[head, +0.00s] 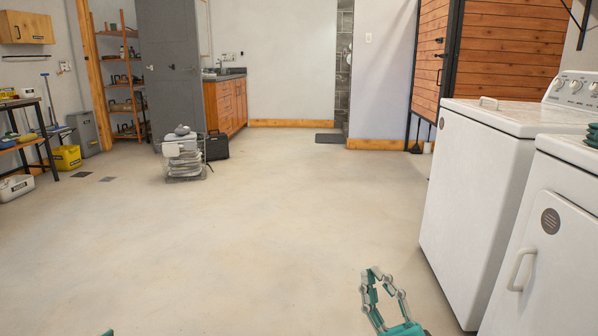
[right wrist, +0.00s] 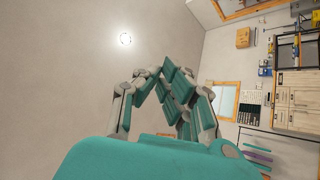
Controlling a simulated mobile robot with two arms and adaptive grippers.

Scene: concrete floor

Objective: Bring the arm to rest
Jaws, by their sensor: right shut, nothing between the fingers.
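My right gripper (head: 377,275) shows at the bottom of the head view, right of the middle, above the bare concrete floor. Its fingers point up in the picture and close together at the tips. In the right wrist view the gripper (right wrist: 160,75) is shut with nothing between its fingers. Behind it there are a plain pale surface with a round light and, at the right, cabinets and shelving. Of my left arm only a small teal piece shows at the bottom edge of the head view; its fingers are out of frame.
Two white laundry machines, the nearer (head: 549,250) and the farther (head: 475,180), stand close on the right. A wire basket with folded cloths (head: 184,158) and a black case (head: 217,147) stand on the floor farther off. The middle floor (head: 270,230) is clear.

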